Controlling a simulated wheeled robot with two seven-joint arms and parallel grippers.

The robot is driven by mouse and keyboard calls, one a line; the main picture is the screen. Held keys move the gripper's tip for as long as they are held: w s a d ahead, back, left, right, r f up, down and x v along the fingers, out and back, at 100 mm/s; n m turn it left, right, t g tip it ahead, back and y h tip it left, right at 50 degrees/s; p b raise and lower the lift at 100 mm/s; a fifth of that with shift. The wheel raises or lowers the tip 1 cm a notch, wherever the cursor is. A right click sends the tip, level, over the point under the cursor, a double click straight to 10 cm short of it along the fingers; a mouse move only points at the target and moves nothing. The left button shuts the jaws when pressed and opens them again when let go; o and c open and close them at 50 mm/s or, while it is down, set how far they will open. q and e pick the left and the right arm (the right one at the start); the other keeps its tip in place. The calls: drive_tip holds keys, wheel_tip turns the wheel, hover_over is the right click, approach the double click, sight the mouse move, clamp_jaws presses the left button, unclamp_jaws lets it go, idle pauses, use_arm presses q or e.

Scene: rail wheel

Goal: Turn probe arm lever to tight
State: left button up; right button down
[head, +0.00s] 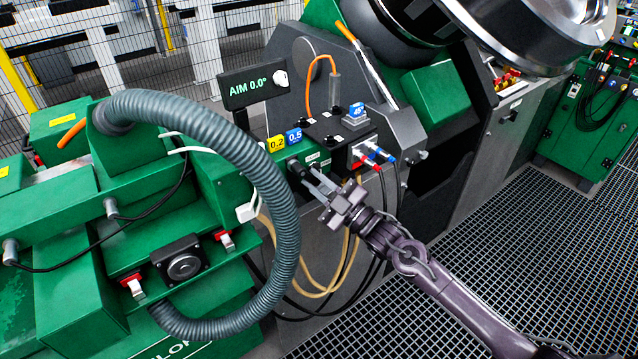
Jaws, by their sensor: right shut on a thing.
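My right gripper (314,184) comes in from the lower right and reaches the front face of the green panel (277,158). Its two light fingers are shut on a small black lever (296,168) beside small white labels (313,158). I take this lever to be the probe arm lever; the label text is too small to read, so I cannot tell its setting. My left gripper is not in the head view.
A thick grey corrugated hose (285,200) arches just left of my right gripper. Red and blue plugs (372,155) with hanging cables are close on the right. Metal grating floor (540,250) lies open at right.

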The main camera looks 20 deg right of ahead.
drive_tip(key=shift+s+a+f+m+t+h, duration=0.2)
drive_tip(key=shift+a+m+t+h, duration=0.3)
drive_tip(key=shift+m, duration=1.05)
drive_tip(key=shift+s+a+f+m+t+h, duration=0.1)
drive_tip(key=shift+a+f+m+t+h, duration=0.35)
drive_tip(key=shift+m, duration=1.05)
drive_tip(key=shift+s+a+m+t+h, duration=0.15)
drive_tip(key=shift+m+t+h, duration=0.5)
drive_tip(key=shift+m, duration=0.9)
drive_tip(key=c, duration=1.3)
unclamp_jaws()
drive_tip(key=shift+c, duration=0.2)
drive_tip(key=b+v, duration=0.2)
drive_tip(key=v, duration=0.5)
drive_tip(key=shift+s, duration=0.35)
